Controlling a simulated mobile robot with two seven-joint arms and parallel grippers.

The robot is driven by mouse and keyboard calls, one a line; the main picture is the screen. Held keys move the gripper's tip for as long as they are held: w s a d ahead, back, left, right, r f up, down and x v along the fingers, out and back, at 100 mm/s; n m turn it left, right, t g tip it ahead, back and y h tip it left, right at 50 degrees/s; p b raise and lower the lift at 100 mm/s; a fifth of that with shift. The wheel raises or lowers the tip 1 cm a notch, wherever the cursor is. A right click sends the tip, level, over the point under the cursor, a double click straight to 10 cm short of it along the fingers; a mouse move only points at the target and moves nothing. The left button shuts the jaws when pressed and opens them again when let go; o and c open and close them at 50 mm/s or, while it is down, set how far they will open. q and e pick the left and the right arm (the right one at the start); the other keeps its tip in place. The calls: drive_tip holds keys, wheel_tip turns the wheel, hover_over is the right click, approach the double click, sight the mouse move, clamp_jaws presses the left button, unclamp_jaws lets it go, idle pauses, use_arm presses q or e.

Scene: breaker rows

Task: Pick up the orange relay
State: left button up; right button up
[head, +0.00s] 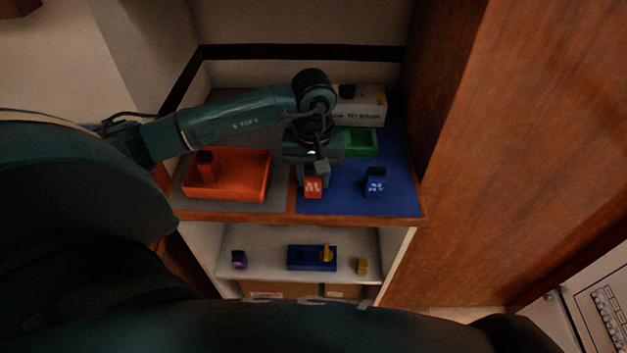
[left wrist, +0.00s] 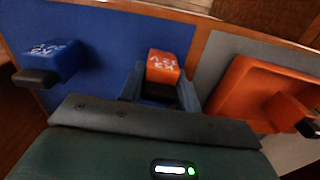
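The orange relay (head: 313,188), with white lettering on its face, is at the front left part of the blue mat (head: 340,203) on the upper shelf. My left gripper (head: 314,174) reaches down over it from behind. In the left wrist view the orange relay (left wrist: 163,66) shows just beyond my left gripper (left wrist: 160,92), whose fingers lie on either side of its near part. Whether the fingers press on it is not clear, nor whether it touches the mat. My right gripper does not show.
A blue relay (head: 375,186) stands to the right on the mat. An orange tray (head: 232,193) holding an orange piece with a dark top is to the left. A green tray (head: 361,141) and a labelled box (head: 362,109) are behind. Small items are on the lower shelf (head: 275,238).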

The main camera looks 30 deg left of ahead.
use_arm(q)
drive_tip(key=c, duration=0.5)
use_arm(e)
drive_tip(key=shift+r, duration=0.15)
use_arm(q)
drive_tip(key=shift+o, duration=0.2)
drive_tip(key=shift+r, duration=0.1)
drive_tip(key=shift+r, duration=0.3)
wheel_tip(320, 180, up, 9)
drive_tip(key=shift+f+b, duration=0.2)
drive_tip(key=shift+b, duration=0.4)
drive_tip(key=shift+r, duration=0.65)
drive_tip(key=shift+r+p, duration=1.4)
drive_tip(key=shift+r, duration=0.8)
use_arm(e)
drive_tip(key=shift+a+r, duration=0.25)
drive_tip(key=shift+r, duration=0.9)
